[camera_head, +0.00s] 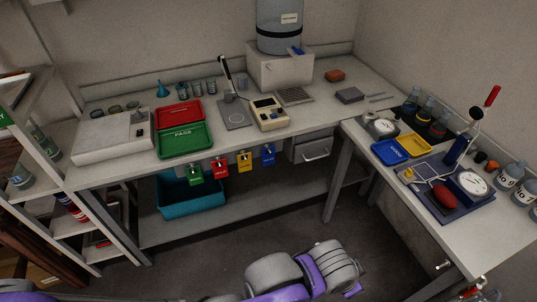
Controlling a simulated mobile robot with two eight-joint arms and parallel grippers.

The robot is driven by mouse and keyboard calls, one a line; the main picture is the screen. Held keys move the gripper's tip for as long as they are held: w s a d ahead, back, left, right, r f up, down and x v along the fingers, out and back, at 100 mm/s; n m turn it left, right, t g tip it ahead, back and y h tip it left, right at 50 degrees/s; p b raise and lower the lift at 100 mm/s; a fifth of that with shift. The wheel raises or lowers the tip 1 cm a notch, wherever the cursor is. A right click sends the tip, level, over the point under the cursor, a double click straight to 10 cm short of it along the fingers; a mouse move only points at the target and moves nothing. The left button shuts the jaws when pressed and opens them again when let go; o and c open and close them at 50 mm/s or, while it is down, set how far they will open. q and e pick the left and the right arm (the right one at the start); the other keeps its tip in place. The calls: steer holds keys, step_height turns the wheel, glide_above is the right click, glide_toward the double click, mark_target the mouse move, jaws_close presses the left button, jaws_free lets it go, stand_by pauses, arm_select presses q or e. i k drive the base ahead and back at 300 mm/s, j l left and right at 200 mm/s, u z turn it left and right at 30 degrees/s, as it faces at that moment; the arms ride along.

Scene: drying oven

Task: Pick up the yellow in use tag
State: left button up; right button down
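The yellow tag (244,161) hangs at the front edge of the back bench, in a row of coloured tags. A red tag (220,167) and a green tag (195,173) hang to its left, and a blue tag (268,155) hangs to its right. Its small lettering is too small to read. Purple and grey parts of my own body show at the bottom of the view, below and apart from the tags. No gripper fingers can be made out in the view.
Above the tags, the bench carries a green tray (185,140), a red tray (180,115) and a balance (270,113). A teal bin (190,197) stands below, left of the yellow tag. A side bench (500,225) is at the right. The floor (225,255) in front is open.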

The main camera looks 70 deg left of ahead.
mark_target(244, 166)
steer(key=u, duration=2.6)
steer(key=i+j+z, duration=0.15)
steer(key=i, duration=0.25)
steer(key=i+j+z, duration=0.15)
steer(key=i+j, duration=0.15)
steer(key=i, duration=0.1)
